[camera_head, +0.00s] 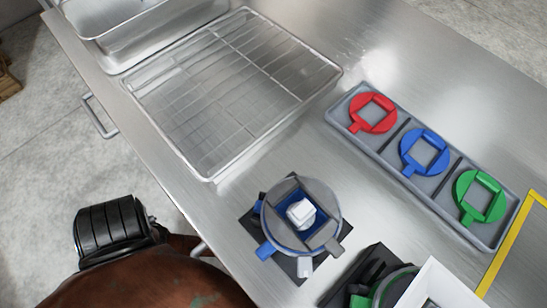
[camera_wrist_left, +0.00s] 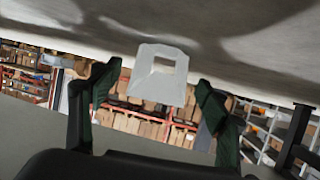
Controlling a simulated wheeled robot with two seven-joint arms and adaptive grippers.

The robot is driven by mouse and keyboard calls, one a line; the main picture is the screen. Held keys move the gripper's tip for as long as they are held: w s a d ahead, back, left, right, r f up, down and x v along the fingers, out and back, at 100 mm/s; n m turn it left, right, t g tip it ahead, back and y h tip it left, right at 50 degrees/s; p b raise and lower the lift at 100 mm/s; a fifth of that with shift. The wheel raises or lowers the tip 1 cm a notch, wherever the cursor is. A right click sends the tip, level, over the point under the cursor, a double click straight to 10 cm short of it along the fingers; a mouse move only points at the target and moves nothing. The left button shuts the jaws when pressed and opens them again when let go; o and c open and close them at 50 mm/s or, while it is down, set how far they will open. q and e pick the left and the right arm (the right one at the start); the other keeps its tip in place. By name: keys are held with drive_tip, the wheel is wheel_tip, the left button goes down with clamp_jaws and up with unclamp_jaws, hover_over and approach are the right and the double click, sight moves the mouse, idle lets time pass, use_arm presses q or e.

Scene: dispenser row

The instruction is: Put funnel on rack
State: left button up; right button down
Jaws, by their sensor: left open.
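The wire rack (camera_head: 282,84) lies flat and empty on the steel table in the head view. A white square-rimmed piece (camera_head: 432,287), which looks like the funnel, shows at the bottom edge beside a green-trimmed dispenser (camera_head: 382,290), partly cut off. In the left wrist view, a white piece with a square opening (camera_wrist_left: 152,90), likely the funnel, appears between the fingers of my left gripper (camera_wrist_left: 158,80). The fingers are apart; contact cannot be told. My right gripper is in neither view.
A blue-trimmed dispenser (camera_head: 331,213) with a white block inside stands near the table's front. A grey tray (camera_head: 389,170) holds red (camera_head: 361,114), blue (camera_head: 412,163) and green (camera_head: 465,205) square-holed discs. A steel basin (camera_head: 125,40) is at upper left. The table between rack and tray is clear.

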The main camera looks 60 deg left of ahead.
use_arm(q)
drive_tip(key=c, duration=1)
drive_tip(key=shift+r, duration=0.2)
